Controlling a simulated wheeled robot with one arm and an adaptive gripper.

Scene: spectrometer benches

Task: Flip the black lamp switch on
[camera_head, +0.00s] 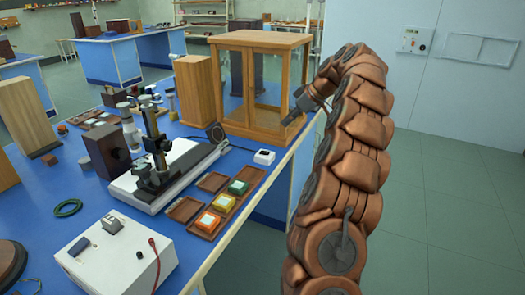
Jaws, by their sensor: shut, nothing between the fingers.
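Two things could be the black lamp switch, and I cannot tell which it is. A small white box (264,157) with a dark part on top sits near the bench's right edge, beside a black cable. The on or off position is too small to read on either. My gripper (288,122) is shut and empty, in front of the wooden glazed case, above and right of the small white box and apart from it. Its fingertips are small and dark in this view.
The wooden glazed case (256,38) stands behind my gripper. A microscope-like instrument (158,150) on a pale base stands mid-bench. Small trays (184,209) with coloured blocks lie near the small white box. The blue bench (75,185) ends at its right edge; open floor (455,215) lies beyond.

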